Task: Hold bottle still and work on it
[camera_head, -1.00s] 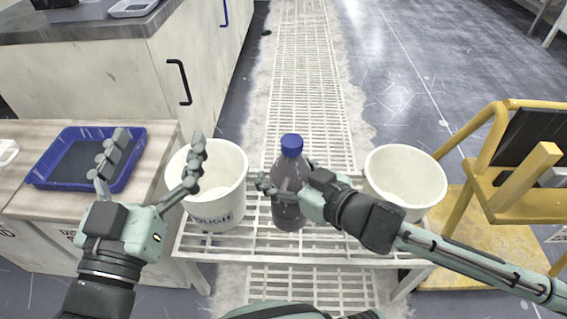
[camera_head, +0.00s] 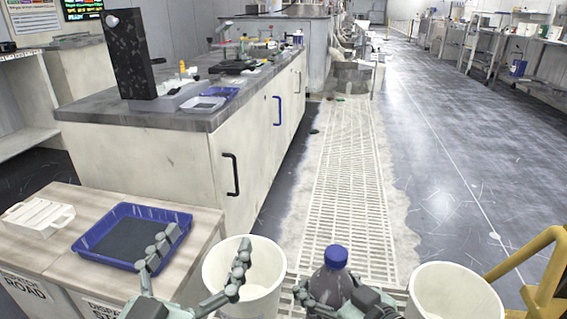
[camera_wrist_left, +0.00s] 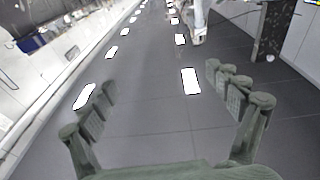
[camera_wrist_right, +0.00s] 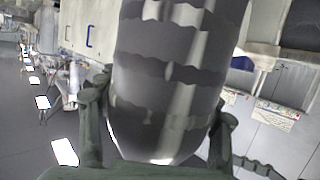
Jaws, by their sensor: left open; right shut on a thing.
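A dark, translucent bottle (camera_head: 331,281) with a blue cap (camera_head: 336,256) stands upright between two white buckets at the bottom of the head view. My right gripper (camera_head: 325,297) is shut around its body. In the right wrist view the bottle (camera_wrist_right: 168,75) fills the middle between the fingers. My left gripper (camera_head: 200,264) is open and empty, to the left of the bottle, in front of the left bucket (camera_head: 262,290). The left wrist view shows nothing between its fingers (camera_wrist_left: 165,115). The bottle's lower part is hidden in the head view.
The right bucket (camera_head: 455,295) stands beside the bottle. A blue tray (camera_head: 98,229) lies on the cabinet at left, near a white holder (camera_head: 38,216). A yellow frame (camera_head: 545,280) is at far right. A long bench (camera_head: 205,122) stands behind; the floor grating beyond is clear.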

